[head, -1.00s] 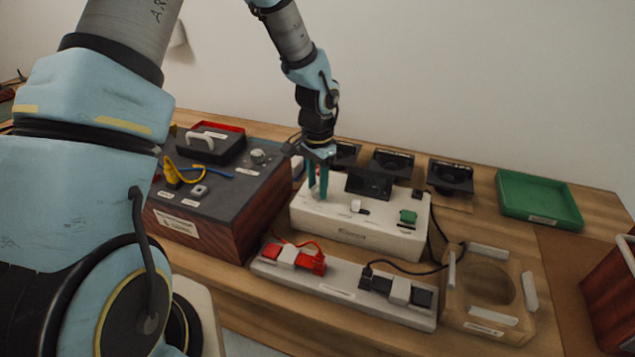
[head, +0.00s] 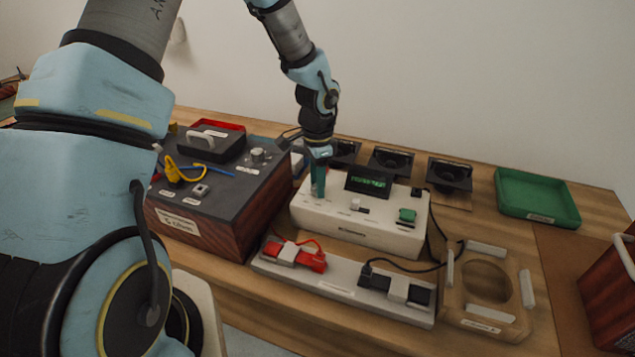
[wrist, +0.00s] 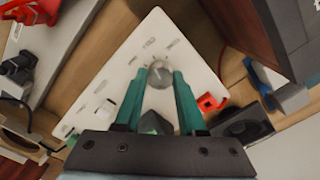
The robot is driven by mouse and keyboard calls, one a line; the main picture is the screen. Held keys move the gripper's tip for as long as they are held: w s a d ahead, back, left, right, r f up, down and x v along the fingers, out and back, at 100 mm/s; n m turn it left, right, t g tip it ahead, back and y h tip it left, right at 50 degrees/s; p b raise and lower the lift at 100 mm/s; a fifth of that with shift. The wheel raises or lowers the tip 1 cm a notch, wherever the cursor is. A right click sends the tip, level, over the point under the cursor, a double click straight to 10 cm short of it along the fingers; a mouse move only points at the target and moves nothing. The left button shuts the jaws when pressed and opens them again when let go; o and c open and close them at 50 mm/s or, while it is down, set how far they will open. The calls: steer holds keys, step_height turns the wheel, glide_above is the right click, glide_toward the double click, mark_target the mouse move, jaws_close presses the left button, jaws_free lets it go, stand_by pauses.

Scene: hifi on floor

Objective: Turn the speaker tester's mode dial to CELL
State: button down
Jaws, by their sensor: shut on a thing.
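The speaker tester (head: 345,220) is a white box on the bench in the head view, and its display (head: 369,181) shows lit green text. In the wrist view its mode dial (wrist: 160,76) is a round grey knob on the white top panel, with small labels around it too blurred to read. My gripper (head: 318,190) points down at the left end of the tester and hides the dial in the head view. In the wrist view my gripper (wrist: 160,80) has its teal fingers shut on the dial, one on each side.
A dark wooden-sided box (head: 222,200) stands close to the tester's left. A light strip with red and black clips (head: 345,288) lies in front. Black speakers (head: 390,162) stand behind, a green tray (head: 537,198) at the back right, and a wooden fixture (head: 487,295) at the front right.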

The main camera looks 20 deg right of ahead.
steer(key=shift+d+r, duration=0.1)
steer(key=shift+c, duration=2.4)
jaws_free()
step_height(320, 180, up, 11)
steer(key=b, duration=0.2)
